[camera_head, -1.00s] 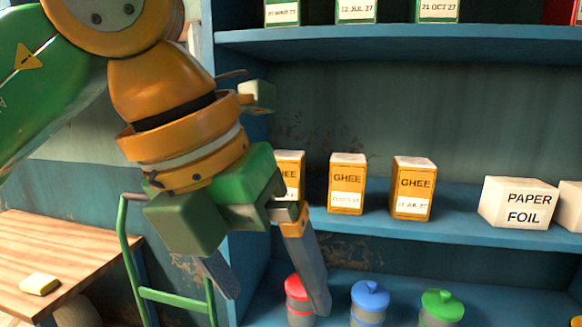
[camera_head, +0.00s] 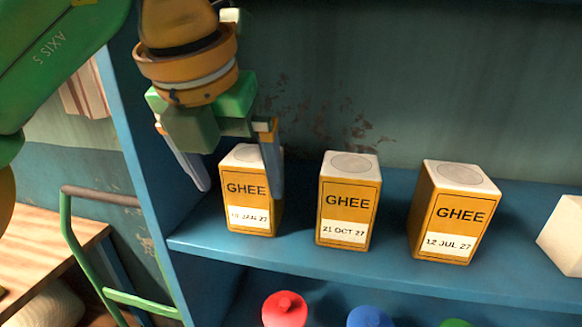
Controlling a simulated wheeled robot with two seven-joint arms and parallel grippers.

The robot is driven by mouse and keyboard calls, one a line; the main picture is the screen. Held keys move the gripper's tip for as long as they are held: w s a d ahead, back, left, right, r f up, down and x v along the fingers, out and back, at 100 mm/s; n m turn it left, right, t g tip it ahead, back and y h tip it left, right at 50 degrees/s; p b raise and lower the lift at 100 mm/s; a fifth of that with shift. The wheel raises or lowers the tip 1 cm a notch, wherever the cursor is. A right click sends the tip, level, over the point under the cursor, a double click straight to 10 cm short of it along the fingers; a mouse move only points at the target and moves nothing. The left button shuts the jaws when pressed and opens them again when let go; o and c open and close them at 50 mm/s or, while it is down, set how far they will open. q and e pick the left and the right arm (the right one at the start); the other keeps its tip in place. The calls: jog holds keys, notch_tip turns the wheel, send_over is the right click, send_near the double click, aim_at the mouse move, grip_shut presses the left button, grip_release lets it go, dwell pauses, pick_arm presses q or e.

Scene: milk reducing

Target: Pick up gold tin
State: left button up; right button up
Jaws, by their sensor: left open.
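Three gold GHEE tins with pale tops stand upright on the blue shelf. The left tin (camera_head: 247,207) has a blurred label that seems to read 10 JAN 27. The middle tin (camera_head: 347,204) reads 21 OCT 27, and the right tin (camera_head: 454,215) reads 12 JUL 27. My left gripper (camera_head: 240,191) is open and points down at the left tin. One finger shows left of that tin; the other overlaps its right edge and hides part of it. I cannot tell whether either finger touches it. My right gripper is out of view.
The blue shelf (camera_head: 390,262) has an upright side wall (camera_head: 140,170) close to my left gripper. A white box (camera_head: 563,235) stands at the right. Red (camera_head: 285,308) and blue (camera_head: 369,317) lids show below. A green metal frame (camera_head: 75,245) and wooden table (camera_head: 50,250) are at left.

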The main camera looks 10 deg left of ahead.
aim_at(250, 157)
pick_arm(q)
jog(key=w+p, duration=0.2)
jog(key=w, duration=0.3)
jog(key=shift+r, duration=0.2)
jog(key=x, duration=0.5)
jog(key=shift+s+f+b, duration=0.25)
jog(key=shift+b, duration=0.1)
jog(key=c, duration=1.6)
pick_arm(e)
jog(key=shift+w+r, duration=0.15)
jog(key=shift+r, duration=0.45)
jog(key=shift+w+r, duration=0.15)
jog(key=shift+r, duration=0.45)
pick_arm(q)
jog(key=shift+w+r, duration=0.1)
jog(key=shift+r, duration=0.05)
